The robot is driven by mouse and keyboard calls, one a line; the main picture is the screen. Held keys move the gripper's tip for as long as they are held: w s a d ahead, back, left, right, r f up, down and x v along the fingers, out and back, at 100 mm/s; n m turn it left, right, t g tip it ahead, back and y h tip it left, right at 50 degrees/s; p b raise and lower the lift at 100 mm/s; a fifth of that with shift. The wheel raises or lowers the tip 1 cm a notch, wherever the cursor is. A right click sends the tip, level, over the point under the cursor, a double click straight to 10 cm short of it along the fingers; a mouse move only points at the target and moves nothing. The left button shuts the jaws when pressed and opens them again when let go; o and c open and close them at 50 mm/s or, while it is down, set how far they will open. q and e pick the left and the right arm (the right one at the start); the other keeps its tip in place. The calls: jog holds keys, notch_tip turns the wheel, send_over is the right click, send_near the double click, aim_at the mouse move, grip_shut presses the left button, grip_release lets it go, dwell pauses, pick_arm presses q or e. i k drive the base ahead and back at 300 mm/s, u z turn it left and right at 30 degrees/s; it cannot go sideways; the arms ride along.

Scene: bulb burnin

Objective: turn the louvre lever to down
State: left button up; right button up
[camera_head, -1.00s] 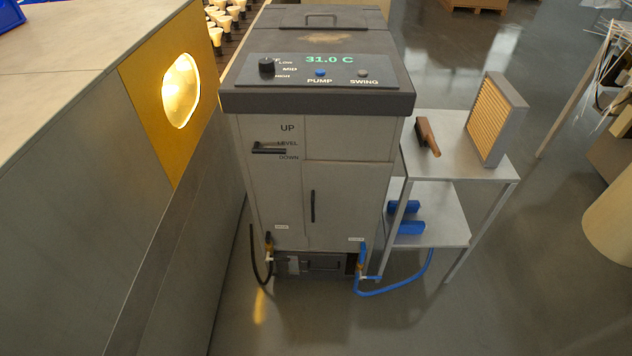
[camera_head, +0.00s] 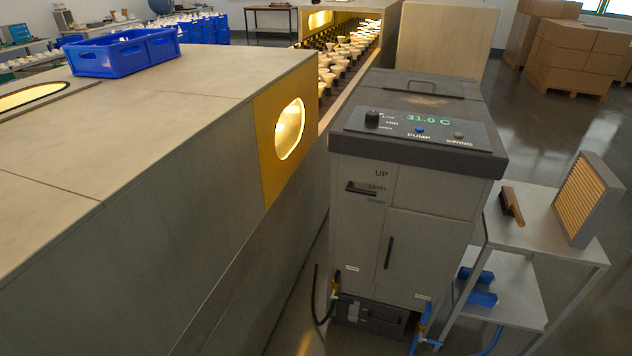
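The louvre lever (camera_head: 362,188) is a small dark handle on the upper front of the grey cooler unit (camera_head: 432,180). It lies about level, beside the printed words UP, LEVEL and DOWN, at the LEVEL mark. The unit's top panel shows 31.0 C, a black knob (camera_head: 372,118), a blue PUMP button (camera_head: 420,131) and a grey SWING button (camera_head: 459,135). Neither of my grippers is in view.
A long grey housing (camera_head: 150,150) with a glowing round window stands close on the unit's left, with a blue crate (camera_head: 124,52) on top. A metal side table (camera_head: 525,232) on the right holds a brush (camera_head: 511,205) and a slatted filter panel (camera_head: 585,198). Hoses hang low in front.

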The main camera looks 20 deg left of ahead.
aim_at(349, 188)
jog(key=u, duration=0.85)
jog(key=i, duration=0.9)
jog(key=u, duration=0.3)
